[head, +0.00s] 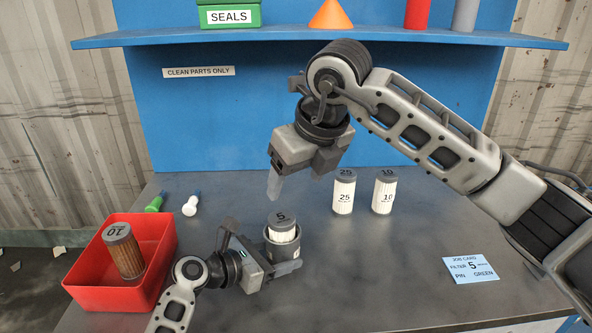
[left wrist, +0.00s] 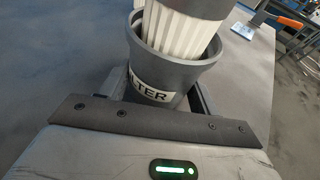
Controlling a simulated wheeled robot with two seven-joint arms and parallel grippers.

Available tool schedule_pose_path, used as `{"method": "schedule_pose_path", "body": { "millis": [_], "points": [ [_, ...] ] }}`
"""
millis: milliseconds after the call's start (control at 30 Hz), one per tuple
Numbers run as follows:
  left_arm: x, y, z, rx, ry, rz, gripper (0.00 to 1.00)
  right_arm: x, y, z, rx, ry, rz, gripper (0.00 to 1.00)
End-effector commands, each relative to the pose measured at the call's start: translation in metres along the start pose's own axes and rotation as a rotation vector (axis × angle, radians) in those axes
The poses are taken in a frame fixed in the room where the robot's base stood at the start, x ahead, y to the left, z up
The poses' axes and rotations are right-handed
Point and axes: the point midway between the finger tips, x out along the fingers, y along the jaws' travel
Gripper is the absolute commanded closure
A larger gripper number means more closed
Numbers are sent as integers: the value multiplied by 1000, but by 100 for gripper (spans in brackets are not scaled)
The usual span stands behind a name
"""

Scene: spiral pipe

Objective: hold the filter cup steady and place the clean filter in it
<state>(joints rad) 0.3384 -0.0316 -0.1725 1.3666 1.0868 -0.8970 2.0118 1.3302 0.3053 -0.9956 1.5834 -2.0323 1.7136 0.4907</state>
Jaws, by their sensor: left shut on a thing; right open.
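The grey filter cup (head: 281,250) stands on the table, and my left gripper (head: 284,268) is shut on it. The left wrist view shows the cup (left wrist: 168,68) close up, with part of a "FILTER" label. A white pleated filter with a dark cap marked 5 (head: 283,228) is in the cup, its upper part standing above the rim. The left wrist view shows its white pleats (left wrist: 182,28) inside the cup mouth. My right gripper (head: 275,185) is open above the filter, apart from it and pointing down.
White filters marked 25 (head: 344,192) and 10 (head: 384,192) stand to the right. A red bin (head: 85,262) holds a brown filter marked 10 (head: 123,252). A green pin (head: 156,203) and a white pin (head: 191,205) lie behind. A blue job card (head: 471,268) reads filter 5, pin green.

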Motion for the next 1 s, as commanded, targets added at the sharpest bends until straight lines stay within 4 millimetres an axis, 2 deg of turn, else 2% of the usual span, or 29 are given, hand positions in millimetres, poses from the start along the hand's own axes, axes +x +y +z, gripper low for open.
{"method": "schedule_pose_path", "body": {
  "millis": [33,100,467,567,800,1000],
  "points": [
    [0,0,0,0,-1,0,30,0,0,0,0,0,0,31],
    [0,0,0,0,-1,0,13,0,0,0,0,0,0,31],
    [-5,0,0,0,0,1,13,0,0,0,0,0,0,31],
    [-18,1,-1,1,0,2,13,0,0,0,0,0,0,31],
    [-70,0,-1,2,2,2,13,0,0,0,0,0,0,31],
    [-104,0,-1,1,1,1,13,0,0,0,0,0,0,31]
  ]
}}
